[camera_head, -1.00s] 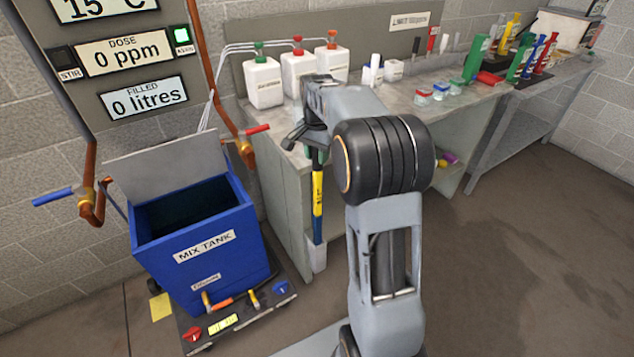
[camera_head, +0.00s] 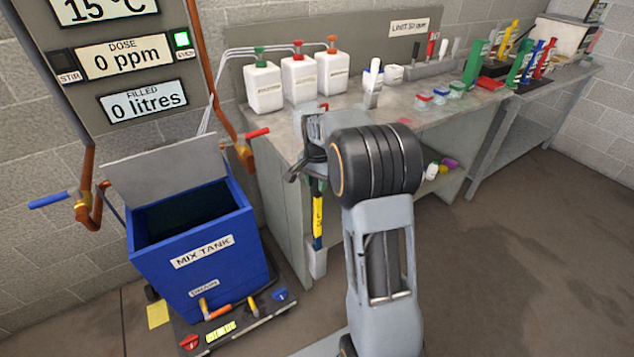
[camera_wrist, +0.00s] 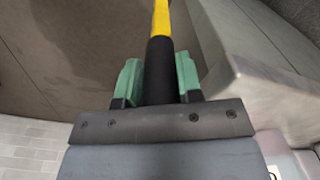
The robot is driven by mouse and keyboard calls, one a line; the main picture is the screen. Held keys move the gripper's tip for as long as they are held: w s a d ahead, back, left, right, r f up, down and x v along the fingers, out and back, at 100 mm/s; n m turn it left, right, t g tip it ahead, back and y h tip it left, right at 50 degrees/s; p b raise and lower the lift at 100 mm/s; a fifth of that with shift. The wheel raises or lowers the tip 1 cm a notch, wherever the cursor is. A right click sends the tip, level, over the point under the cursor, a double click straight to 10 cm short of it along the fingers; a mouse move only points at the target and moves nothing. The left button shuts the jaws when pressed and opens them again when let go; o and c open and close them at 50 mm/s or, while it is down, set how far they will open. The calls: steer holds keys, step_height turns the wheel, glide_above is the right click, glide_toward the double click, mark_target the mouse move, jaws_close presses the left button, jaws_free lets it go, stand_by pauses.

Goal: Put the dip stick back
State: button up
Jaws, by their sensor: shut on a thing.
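The dip stick (camera_head: 318,222) has a yellow labelled part with blue below it. It stands upright at the left end of the bench. Its lower end goes into a pale grey holder (camera_head: 317,264) on the bench side; the tip is hidden. My gripper (camera_head: 315,178) is at the top of the stick, partly hidden by my own arm. In the wrist view, the green fingers of my gripper (camera_wrist: 158,82) are shut on the stick's black handle (camera_wrist: 160,72), and the yellow part (camera_wrist: 162,16) runs on beyond it.
The blue mix tank (camera_head: 206,278) stands open to the left on a low cart. The bench top (camera_head: 352,106) is close beside my gripper and carries white bottles (camera_head: 299,80) and small jars. The floor at right is clear.

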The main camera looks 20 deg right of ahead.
steer(key=o, duration=0.5)
steer(key=shift+f, duration=0.15)
steer(key=shift+c, duration=0.2)
steer(key=o, duration=0.5)
steer(key=shift+c, duration=0.2)
step_height(320, 180, up, 12)
steer(key=shift+p, duration=1)
steer(key=s+a+f+n+t, duration=0.1)
steer(key=s+a+n, duration=0.4)
steer(key=s, duration=0.5)
steer(key=s+a+f+n+t, duration=0.2)
steer(key=s+a+n, duration=0.3)
steer(key=s, duration=0.6)
steer(key=shift+s+a+f+n, duration=0.15)
steer(key=shift+s+f+n, duration=0.15)
steer(key=shift+f+n, duration=0.35)
